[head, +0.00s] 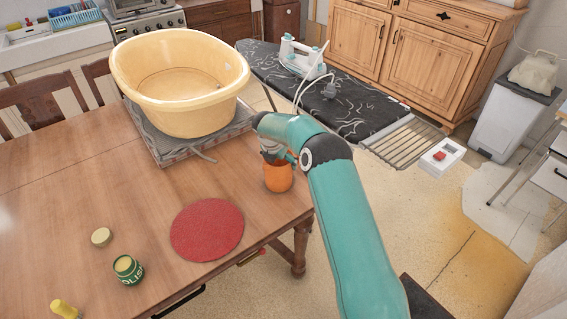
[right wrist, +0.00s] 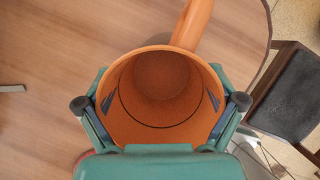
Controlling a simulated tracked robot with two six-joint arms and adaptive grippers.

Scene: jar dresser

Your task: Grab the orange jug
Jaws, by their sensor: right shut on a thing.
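The orange jug (head: 279,178) stands near the right edge of the wooden table in the head view, partly hidden by my right gripper (head: 277,157). In the right wrist view I look down into the open, empty-looking jug (right wrist: 162,128), with its handle pointing to the top right. The two fingers of my right gripper (right wrist: 160,103) press on opposite sides of the jug's rim. I cannot tell whether the jug's base touches the table. My left gripper is not in view.
A red round mat (head: 207,230), a green tin (head: 128,269), a lid (head: 101,237) and a yellow object (head: 65,310) are on the table (head: 60,200). An ironing board (head: 350,115) stands beyond.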

